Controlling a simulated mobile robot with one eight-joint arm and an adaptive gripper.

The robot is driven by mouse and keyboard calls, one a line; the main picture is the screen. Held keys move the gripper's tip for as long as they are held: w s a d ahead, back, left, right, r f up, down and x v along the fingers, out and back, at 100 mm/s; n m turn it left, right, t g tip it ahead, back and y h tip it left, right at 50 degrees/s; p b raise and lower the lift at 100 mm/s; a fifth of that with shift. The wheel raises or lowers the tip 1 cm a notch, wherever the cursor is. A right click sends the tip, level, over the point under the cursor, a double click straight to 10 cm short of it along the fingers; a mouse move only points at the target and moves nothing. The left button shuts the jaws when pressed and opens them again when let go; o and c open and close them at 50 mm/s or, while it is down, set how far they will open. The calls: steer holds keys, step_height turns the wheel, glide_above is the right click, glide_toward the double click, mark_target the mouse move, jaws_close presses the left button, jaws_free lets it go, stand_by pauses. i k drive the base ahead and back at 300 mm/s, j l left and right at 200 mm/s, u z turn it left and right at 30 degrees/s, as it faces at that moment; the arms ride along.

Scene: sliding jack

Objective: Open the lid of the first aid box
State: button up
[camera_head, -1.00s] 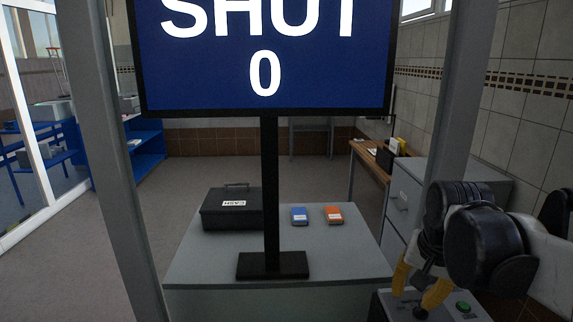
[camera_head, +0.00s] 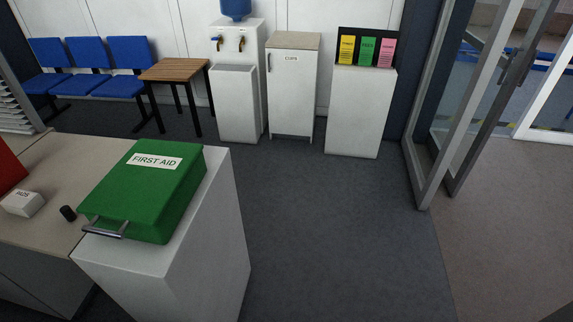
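The first aid box (camera_head: 150,205) is green with a white "FIRST AID" label (camera_head: 155,161) on its lid. It sits on a white pedestal (camera_head: 215,240) at the left of the head view. The lid is shut. A metal handle (camera_head: 103,230) sticks out from the box's near lower edge, at the left. My gripper is not in the head view now.
A counter (camera_head: 45,160) with a small white box (camera_head: 22,203) and a dark cylinder (camera_head: 68,213) adjoins the pedestal. A wooden table (camera_head: 174,70), water dispenser (camera_head: 238,90), cabinet (camera_head: 291,90) and leaflet stand (camera_head: 361,110) line the back. Grey floor (camera_head: 340,230) is clear to the right.

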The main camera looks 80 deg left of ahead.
mark_target(138, 190)
steer(key=u, duration=3.9)
steer(key=i+j+z, duration=0.1)
steer(key=j, duration=0.3)
steer(key=i+j, duration=0.15)
steer(key=j, duration=0.3)
steer(key=i+j+z, duration=0.15)
steer(key=j, duration=0.25)
steer(key=i+j+z, duration=0.1)
steer(key=j, duration=0.35)
